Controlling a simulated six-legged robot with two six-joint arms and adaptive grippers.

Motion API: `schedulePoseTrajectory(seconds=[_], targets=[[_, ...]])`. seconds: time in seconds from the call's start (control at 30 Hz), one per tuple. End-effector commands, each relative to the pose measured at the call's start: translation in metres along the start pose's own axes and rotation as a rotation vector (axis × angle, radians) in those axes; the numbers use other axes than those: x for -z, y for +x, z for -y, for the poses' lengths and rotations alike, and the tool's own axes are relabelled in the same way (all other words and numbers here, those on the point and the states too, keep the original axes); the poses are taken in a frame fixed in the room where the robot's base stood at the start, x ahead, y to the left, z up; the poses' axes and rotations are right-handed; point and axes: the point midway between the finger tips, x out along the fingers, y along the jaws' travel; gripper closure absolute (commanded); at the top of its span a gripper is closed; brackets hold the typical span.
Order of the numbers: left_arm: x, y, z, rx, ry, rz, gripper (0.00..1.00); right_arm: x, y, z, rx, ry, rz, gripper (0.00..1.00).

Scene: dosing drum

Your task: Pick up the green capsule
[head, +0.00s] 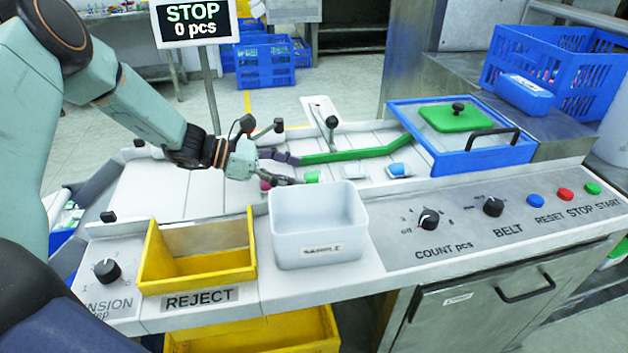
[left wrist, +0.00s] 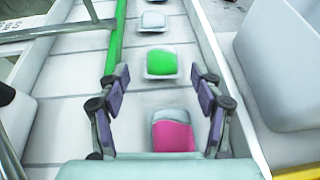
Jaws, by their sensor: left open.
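The green capsule (head: 312,177) lies on the white belt, behind the white bin in the head view. In the left wrist view the green capsule (left wrist: 161,61) sits on a small pale carrier, ahead of my fingertips. My left gripper (head: 285,168) is open and low over the belt, to the left of the green capsule. In the left wrist view its two fingers (left wrist: 160,75) stand apart, with a pink capsule (left wrist: 172,134) nearer, between the finger bases. The pink capsule also shows partly beneath the gripper in the head view (head: 265,185). My right gripper is not in view.
A white bin (head: 318,225) and a yellow reject tray (head: 200,265) stand in front of the belt. A green guide rail (head: 350,155) runs behind the capsules. A white capsule (head: 354,172) and a blue one (head: 398,169) lie farther right.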

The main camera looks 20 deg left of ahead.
Motion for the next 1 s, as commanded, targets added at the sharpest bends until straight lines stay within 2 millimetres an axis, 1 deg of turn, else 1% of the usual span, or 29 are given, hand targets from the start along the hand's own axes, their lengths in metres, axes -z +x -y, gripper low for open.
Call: schedulePoseTrajectory(seconds=[0.03, 0.2, 0.3, 0.5, 1.0], targets=[[0.003, 0.01, 0.003, 0.005, 0.0, -0.004, 0.34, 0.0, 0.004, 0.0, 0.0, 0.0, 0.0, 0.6], [0.002, 0.028, 0.002, 0.003, 0.001, -0.002, 0.34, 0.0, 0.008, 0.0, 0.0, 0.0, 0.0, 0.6], [0.002, 0.031, 0.002, 0.001, -0.001, 0.0, 0.34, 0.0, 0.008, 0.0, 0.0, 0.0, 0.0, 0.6], [0.001, 0.031, 0.002, 0.0, -0.001, 0.0, 0.34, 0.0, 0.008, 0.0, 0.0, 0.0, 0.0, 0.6], [0.001, 0.03, 0.002, 0.0, -0.001, 0.0, 0.76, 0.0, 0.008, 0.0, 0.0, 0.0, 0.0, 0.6]])
